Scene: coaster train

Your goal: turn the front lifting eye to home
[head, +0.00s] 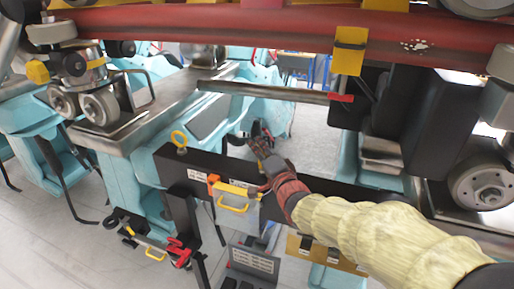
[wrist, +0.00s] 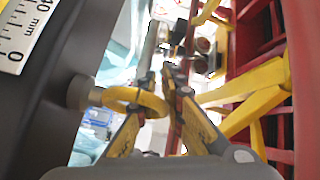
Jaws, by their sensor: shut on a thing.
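My gripper (head: 260,142) is over the black beam (head: 222,168) in the head view. In the wrist view, my gripper's fingers (wrist: 162,80) are closed around a yellow lifting eye (wrist: 137,100), with the right part of its ring between them. The eye's grey shank (wrist: 85,94) meets the dark beam face on the left. In the head view my gripper hides this eye. A second yellow lifting eye (head: 180,139) stands upright at the beam's left end, apart from my gripper. I cannot tell from the pictures where the home mark is.
A yellow handle (head: 234,207) and an orange part (head: 213,184) are on the beam's near side. A red tube (head: 250,28) crosses above. A white millimetre scale (wrist: 22,32) is close on the left in the wrist view. Yellow and red bars (wrist: 245,98) are on the right.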

